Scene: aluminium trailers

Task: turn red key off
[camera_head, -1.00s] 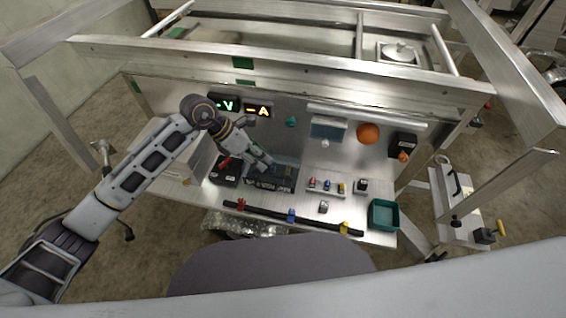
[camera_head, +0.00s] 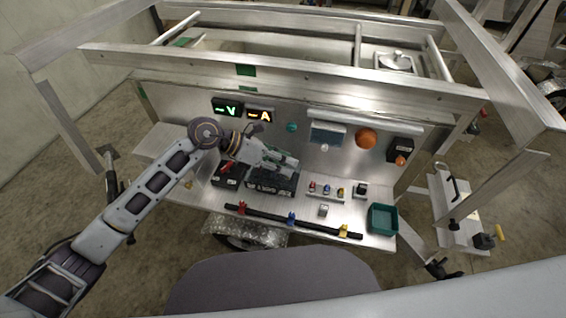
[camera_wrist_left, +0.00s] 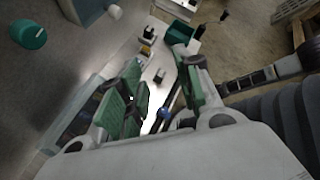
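A small block on the workbench carries red, blue and yellow pieces in a row; the red one (camera_head: 312,186), at its left end, looks like the red key. Its exact turn angle is too small to read. My left gripper (camera_head: 292,166) is left of and above this row, over a black case (camera_head: 268,183), and does not appear to touch the key. In the left wrist view the green-padded fingers (camera_wrist_left: 157,92) are spread apart with nothing held between them. The red key cannot be made out there; a finger covers part of the bench. My right gripper is not in view.
A black bar (camera_head: 268,213) with coloured clips runs along the front edge. A green tray (camera_head: 383,219) stands at the right. Lit displays (camera_head: 227,106), an orange ball-like knob (camera_head: 366,138) and a teal knob (camera_head: 292,127) are on the back panel. A red lever (camera_head: 226,167) is at the left.

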